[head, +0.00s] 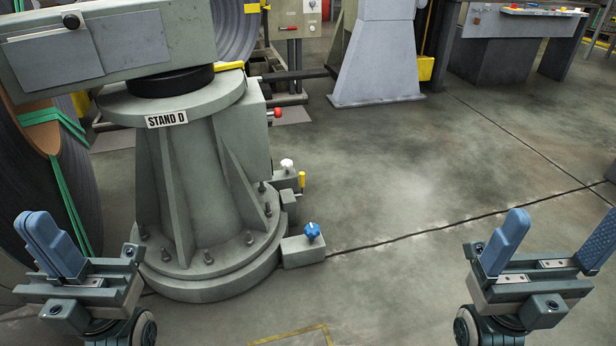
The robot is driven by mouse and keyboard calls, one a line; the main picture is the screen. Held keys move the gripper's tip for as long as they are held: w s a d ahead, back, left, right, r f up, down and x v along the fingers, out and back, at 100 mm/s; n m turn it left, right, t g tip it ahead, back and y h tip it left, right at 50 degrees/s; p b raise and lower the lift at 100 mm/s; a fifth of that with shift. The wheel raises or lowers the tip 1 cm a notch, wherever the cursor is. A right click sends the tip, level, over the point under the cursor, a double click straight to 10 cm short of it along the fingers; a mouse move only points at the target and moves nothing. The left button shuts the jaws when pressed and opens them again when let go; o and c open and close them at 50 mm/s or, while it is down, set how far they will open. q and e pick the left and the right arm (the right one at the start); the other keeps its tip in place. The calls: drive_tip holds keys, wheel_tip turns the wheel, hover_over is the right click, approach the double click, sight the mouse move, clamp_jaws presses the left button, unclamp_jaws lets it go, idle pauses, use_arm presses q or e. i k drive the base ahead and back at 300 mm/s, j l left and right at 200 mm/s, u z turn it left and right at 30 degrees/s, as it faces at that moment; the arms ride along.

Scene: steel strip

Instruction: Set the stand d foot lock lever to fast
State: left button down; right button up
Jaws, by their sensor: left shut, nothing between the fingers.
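Stand D (184,180) is a grey-green ribbed pedestal with a "STAND D" plate (166,119), at the left in the head view. Low on its right side are a small yellow-handled lever (302,180), upright, a white knob (287,163) and a blue star knob (312,231) on a foot block (302,251). No fast marking is readable, and I cannot tell which of these is the foot lock lever. My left gripper (42,224) is shut and empty, left of the stand's base. My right gripper (565,220) is open and empty, well right of the stand.
A red knob (275,112) and a yellow handle (231,66) sit higher on the stand. A large coil with green straps (70,195) stands at the left. A pale pedestal (377,60) and a control desk (512,45) are behind. The floor right of the stand is clear.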

sight(302, 175)
drive_tip(key=i+l+u, duration=0.1)
drive_tip(key=i+l, duration=0.2)
drive_tip(key=i+l+u, duration=0.1)
drive_tip(key=i+l, duration=0.2)
drive_tip(key=l, duration=0.15)
drive_tip(key=i+l+u, duration=0.1)
drive_tip(key=i+l, duration=0.2)
drive_tip(key=l, duration=0.15)
drive_tip(key=i+l+u, duration=0.2)
drive_tip(key=l, duration=0.55)
drive_tip(key=i+l+u, duration=0.2)
drive_tip(key=l, duration=0.55)
drive_tip(key=i+l+u, duration=0.2)
drive_tip(key=l, duration=0.6)
drive_tip(key=l+u, duration=0.2)
drive_tip(key=l, duration=0.55)
drive_tip(key=i+l, duration=0.1)
drive_tip(key=l, duration=0.35)
drive_tip(key=i+l+u, duration=0.15)
drive_tip(key=l, duration=0.8)
drive_tip(key=i+u, duration=0.05)
